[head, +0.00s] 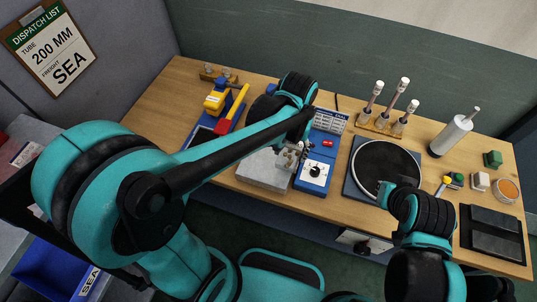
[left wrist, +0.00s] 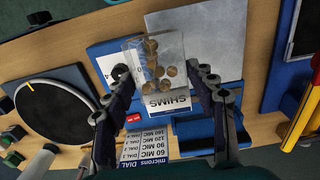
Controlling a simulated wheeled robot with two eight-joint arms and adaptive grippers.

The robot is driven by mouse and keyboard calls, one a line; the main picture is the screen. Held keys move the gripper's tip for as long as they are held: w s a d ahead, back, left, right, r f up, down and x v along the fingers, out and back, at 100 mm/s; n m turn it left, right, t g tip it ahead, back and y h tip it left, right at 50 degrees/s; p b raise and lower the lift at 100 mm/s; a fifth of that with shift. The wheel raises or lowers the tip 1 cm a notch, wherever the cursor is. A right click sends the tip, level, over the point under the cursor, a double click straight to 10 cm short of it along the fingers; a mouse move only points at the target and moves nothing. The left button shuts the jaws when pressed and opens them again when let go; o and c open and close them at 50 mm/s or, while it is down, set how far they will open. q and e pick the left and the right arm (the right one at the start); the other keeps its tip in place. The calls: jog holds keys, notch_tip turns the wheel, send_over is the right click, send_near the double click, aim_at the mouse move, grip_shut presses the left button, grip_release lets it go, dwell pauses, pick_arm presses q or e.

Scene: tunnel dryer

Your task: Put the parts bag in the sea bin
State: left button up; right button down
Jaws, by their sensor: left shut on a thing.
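The parts bag (left wrist: 152,70) is clear, with round brown pieces inside and a SHIMS label. In the left wrist view it sits between the two fingers of my left gripper (left wrist: 163,77), which is shut on it. Behind it are a grey plate and the blue dial unit. In the head view my left gripper (head: 298,148) is over that part of the bench, and the arm hides most of it and the bag. The blue sea bin (head: 42,268), with a SEA label, stands at the lower left, partly behind my arm. My right gripper (head: 385,195) is near the round black plate; its fingers are unclear.
A grey block (head: 265,172) and a blue dial unit (head: 316,176) are mid-bench. A round black plate (head: 385,165), a rack of upright tools (head: 388,122) and a white cylinder (head: 451,135) stand to the right. A yellow-and-red lever tool (head: 217,101) is at left. A dispatch list (head: 52,52) reads SEA.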

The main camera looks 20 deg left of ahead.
pick_arm(q)
jog(key=a+f, duration=0.1)
jog(key=a, duration=0.1)
jog(key=w+a+f+b, duration=0.1)
jog(key=a+f, duration=0.1)
jog(key=a, duration=0.1)
jog(key=a+f, duration=0.1)
jog(key=a, duration=0.1)
jog(key=shift+w+a+f, duration=0.15)
jog(key=shift+w+f, duration=0.15)
jog(key=shift+w, duration=0.05)
notch_tip(320, 180, down, 4)
jog(key=shift+a+f+b, duration=0.1)
jog(key=shift+b, duration=1)
jog(key=o, duration=1)
jog(key=shift+f, duration=0.1)
jog(key=shift+c, duration=0.2)
jog(key=o, duration=0.4)
jog(key=shift+r, duration=0.2)
